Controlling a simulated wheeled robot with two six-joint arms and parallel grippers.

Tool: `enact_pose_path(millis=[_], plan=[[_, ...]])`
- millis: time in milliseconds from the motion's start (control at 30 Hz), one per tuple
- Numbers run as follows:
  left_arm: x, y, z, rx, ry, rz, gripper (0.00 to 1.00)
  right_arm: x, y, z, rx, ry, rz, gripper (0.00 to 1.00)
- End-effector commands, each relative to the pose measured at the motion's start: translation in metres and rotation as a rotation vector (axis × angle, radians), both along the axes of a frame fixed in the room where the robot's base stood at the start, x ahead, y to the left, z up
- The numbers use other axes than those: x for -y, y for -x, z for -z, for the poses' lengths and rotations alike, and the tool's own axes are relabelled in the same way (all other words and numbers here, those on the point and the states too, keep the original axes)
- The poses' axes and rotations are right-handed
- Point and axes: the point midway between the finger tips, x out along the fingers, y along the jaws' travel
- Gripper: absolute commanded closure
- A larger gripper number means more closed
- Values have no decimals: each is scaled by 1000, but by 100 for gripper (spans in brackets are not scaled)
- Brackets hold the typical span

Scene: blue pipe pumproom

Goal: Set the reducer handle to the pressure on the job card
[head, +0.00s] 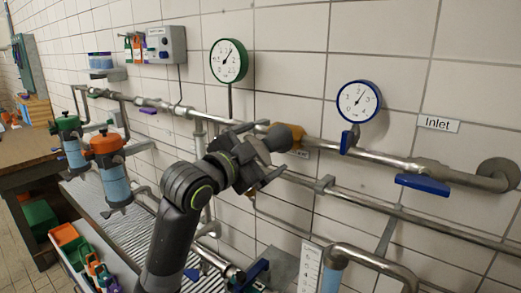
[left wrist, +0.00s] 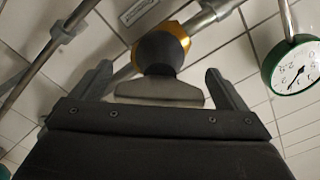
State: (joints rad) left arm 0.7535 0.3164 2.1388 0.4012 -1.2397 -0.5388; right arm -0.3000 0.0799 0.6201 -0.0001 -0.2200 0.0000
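The reducer (head: 289,135) is a brass-coloured body with a dark bonnet on the upper wall pipe. The left wrist view shows the reducer body (left wrist: 163,48) and its flat grey bar handle (left wrist: 160,92). My left gripper (head: 268,160) is at the reducer. In the left wrist view the left gripper (left wrist: 160,88) is open, with one finger on each side of the handle and gaps at both ends. The green-rimmed gauge (head: 229,61) and the blue-rimmed Inlet-side gauge (head: 358,101) hang on the wall; the green gauge's exact reading is too small to tell. I cannot identify a job card. My right gripper is not in view.
A blue lever (head: 423,184) sits on the pipe below the Inlet label (head: 438,124). A lower pipe (head: 350,198) runs under the reducer. Orange and green filter housings (head: 107,148) stand at left. A tool tray (head: 85,258) is at lower left.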

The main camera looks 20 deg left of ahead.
Motion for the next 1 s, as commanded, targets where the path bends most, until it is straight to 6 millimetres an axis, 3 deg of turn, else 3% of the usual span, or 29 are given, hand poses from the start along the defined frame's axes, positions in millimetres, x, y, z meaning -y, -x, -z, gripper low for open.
enact_pose_path(millis=[367,1000], plan=[[-4,9,0,3,0,-2,5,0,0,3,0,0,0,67],[-38,103,0,4,-5,-2,5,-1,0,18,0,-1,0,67]])
